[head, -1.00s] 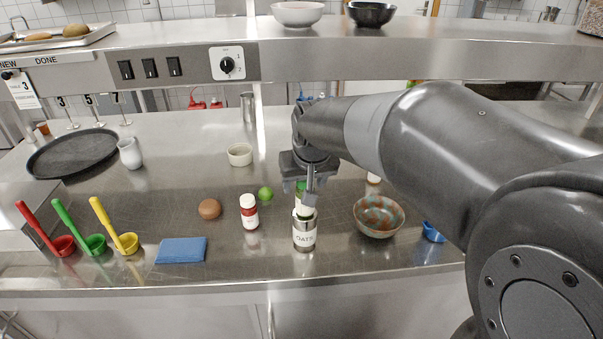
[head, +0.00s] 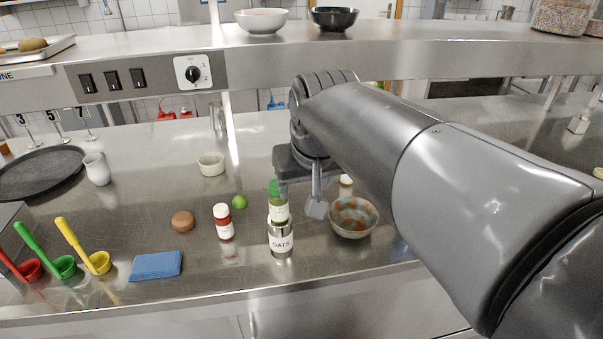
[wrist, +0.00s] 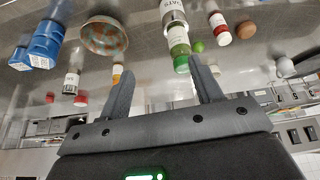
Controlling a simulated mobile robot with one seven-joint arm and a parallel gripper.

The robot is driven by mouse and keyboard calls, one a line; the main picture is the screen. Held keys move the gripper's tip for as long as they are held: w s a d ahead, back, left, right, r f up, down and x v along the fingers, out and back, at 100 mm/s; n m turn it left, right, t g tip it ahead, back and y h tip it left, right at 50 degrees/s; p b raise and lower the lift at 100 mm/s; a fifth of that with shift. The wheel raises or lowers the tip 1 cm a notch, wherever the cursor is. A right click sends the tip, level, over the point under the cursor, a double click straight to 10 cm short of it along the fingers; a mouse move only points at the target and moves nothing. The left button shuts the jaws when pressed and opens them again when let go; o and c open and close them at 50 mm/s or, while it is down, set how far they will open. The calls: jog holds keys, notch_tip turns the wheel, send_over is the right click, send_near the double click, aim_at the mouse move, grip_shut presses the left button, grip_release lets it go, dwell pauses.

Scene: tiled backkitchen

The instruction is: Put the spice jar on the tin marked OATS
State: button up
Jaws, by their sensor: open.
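The spice jar (head: 279,211), with a green lid and a green-and-white label, stands upright on top of the metal tin marked OATS (head: 281,243). In the wrist view the jar (wrist: 178,38) and the tin (wrist: 173,8) appear upside down, still stacked in line. My gripper (head: 301,200) is open and empty, just behind and to the right of the jar in the head view. In the wrist view my open fingers (wrist: 162,70) point towards the counter items, with the jar's lid beside the right finger. I cannot tell whether that finger touches it.
A patterned bowl (head: 353,217) stands close on the right. A blue cloth (head: 156,265) lies front left. A steel shelf (head: 300,60) runs above the counter's back.

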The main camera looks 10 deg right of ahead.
jog(key=s+d+f+m, duration=0.1)
jog(key=s+d+f, duration=0.4)
jog(key=s, duration=0.6)
notch_tip(320, 180, down, 2)
jog(key=shift+f+t, duration=0.25)
jog(key=shift+t, duration=0.05)
